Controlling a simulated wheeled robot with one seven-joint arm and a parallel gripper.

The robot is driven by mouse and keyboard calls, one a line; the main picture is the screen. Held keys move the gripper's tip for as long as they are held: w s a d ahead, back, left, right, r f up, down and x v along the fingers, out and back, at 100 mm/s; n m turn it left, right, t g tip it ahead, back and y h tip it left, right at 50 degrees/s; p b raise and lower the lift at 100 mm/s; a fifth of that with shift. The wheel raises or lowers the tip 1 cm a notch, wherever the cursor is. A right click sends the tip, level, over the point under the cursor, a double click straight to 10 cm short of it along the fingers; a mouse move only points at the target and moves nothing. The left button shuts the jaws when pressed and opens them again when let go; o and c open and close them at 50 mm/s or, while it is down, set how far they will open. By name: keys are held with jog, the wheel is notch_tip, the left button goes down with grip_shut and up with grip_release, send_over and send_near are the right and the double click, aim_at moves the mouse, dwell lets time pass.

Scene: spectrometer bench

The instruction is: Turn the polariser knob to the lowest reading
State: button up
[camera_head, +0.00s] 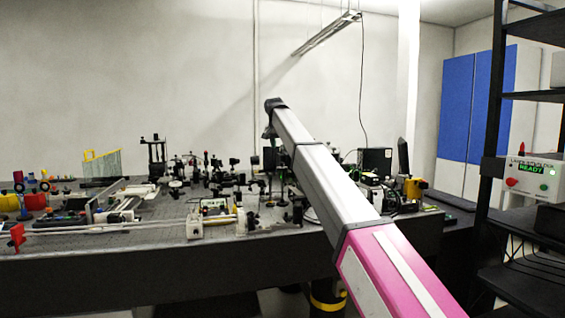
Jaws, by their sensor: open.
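I cannot pick out the polariser knob or a reading for it among the many small parts on the optical bench (150,272). A crowd of dark posts, mounts and small optics stands along the bench's middle and right. My arm reaches from the lower right up over the bench and ends in a dark joint near the middle of the picture. I cannot make out my gripper's fingers; they are not distinguishable from the dark optics below and behind the arm.
A box with a green READY display (532,177) stands on the black rack (490,130) at right. Blue cabinet doors (473,105) are behind.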

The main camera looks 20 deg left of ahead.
aim_at(282, 164)
jog(key=x, duration=0.9)
jog(key=shift+s, duration=0.1)
grip_shut()
